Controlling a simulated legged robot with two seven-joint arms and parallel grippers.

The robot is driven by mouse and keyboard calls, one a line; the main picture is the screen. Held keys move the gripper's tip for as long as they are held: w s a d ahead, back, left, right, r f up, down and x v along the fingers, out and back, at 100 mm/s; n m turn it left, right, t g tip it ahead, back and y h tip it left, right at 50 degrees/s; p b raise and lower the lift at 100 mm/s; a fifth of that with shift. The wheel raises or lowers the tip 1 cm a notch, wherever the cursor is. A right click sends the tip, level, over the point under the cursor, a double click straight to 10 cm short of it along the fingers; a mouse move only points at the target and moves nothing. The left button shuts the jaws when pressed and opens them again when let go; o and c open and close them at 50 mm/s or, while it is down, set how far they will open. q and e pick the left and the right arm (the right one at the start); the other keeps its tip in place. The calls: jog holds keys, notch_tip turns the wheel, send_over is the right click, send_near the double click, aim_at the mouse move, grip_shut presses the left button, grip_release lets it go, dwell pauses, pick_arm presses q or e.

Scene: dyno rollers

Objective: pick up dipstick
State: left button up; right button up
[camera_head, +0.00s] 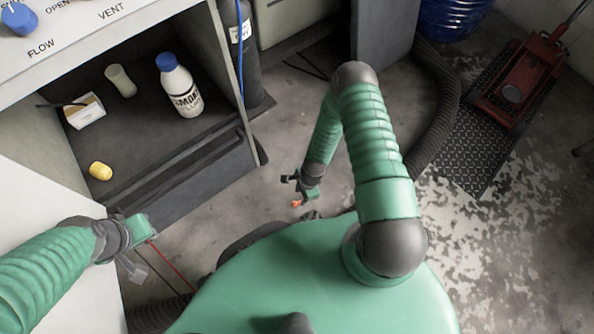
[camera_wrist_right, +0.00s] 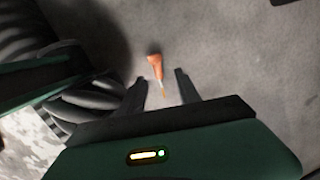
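The dipstick shows as a small orange handle (camera_head: 296,203) low in front of me, beside my right gripper (camera_head: 289,190). In the right wrist view its orange handle (camera_wrist_right: 155,66) lies just beyond the fingertips, with a thin shaft running back between the fingers. The right gripper (camera_wrist_right: 160,77) is open, its two dark fingers apart on either side of the shaft; I cannot tell whether they touch it. My left gripper (camera_head: 140,265) hangs low at the left, beside the cabinet; its finger opening is unclear.
An open cabinet shelf (camera_head: 140,140) at the left holds a white bottle with a blue cap (camera_head: 181,88), a pale cup (camera_head: 121,81), a white box (camera_head: 85,111) and a yellow object (camera_head: 100,171). A red jack (camera_head: 520,78) stands at the right. A thin red line (camera_head: 170,262) shows near the left gripper.

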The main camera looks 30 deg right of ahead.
jog(key=f+b, duration=0.3)
jog(key=a+f+b, duration=0.1)
jog(key=f, duration=0.1)
jog(key=shift+s+f+b, duration=0.15)
jog(key=shift+s+b, duration=0.05)
jog(key=shift+b, duration=0.2)
jog(key=shift+r, duration=0.2)
grip_shut()
